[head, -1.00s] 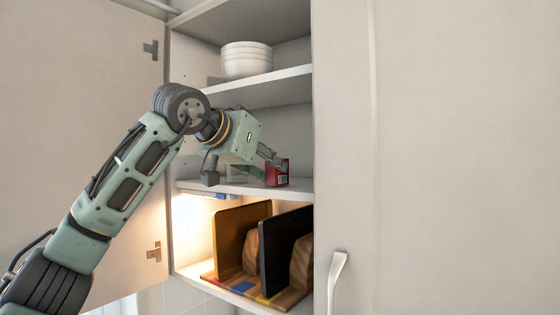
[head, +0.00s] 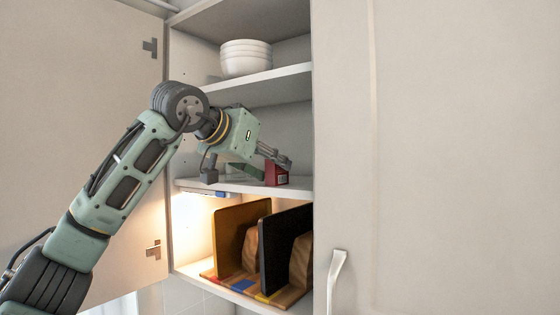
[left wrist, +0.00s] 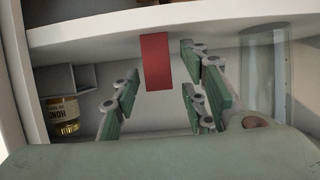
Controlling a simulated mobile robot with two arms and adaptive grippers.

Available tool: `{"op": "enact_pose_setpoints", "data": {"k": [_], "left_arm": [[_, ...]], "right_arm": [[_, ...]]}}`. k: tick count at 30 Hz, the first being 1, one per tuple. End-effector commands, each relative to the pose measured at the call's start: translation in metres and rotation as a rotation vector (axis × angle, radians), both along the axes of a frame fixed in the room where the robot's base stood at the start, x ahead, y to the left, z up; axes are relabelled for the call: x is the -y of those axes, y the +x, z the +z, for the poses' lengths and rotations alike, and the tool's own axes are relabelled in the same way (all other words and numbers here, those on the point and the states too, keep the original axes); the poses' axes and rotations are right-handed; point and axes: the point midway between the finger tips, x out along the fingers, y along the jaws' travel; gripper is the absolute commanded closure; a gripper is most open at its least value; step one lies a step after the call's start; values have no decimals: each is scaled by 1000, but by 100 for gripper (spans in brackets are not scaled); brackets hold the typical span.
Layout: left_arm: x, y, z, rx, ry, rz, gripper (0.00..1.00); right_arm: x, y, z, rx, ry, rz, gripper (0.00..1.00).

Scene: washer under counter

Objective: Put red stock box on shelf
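The red stock box (head: 276,174) stands on the middle shelf (head: 232,186) of the open cabinet, near its right side. In the left wrist view the red box (left wrist: 156,62) meets the white shelf surface (left wrist: 220,32), which shows along the top of that picture. My left gripper (head: 271,166) is at the box with its fingers spread. The left wrist view shows the fingers (left wrist: 160,82) wide apart, with gaps between them and the box. Part of the box is hidden behind a finger in the head view. My right gripper is not in view.
White bowls (head: 246,58) are stacked on the shelf above. Upright boards (head: 285,248) stand in a rack below. A labelled jar (left wrist: 62,115) and a clear glass cylinder (left wrist: 264,72) show in the left wrist view. A closed cabinet door (head: 450,150) borders the opening on the right.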

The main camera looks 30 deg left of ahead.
Motion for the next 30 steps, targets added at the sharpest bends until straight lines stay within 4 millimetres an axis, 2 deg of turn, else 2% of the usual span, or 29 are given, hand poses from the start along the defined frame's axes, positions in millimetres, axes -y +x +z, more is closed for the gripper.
{"op": "enact_pose_setpoints", "data": {"k": [5, 9, 16, 21, 30], "left_arm": [[-4, -27, 9, 7, -1, 0, 60], [-8, -56, 21, 7, -1, -1, 60], [-13, -94, 38, 3, 1, 0, 60], [-15, -107, 44, 1, 0, 0, 60], [-15, -109, 45, 0, 0, 0, 60]], "right_arm": [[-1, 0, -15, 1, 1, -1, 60], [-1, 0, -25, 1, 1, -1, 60], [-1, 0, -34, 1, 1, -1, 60], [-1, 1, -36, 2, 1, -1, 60], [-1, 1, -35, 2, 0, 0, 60]]}}
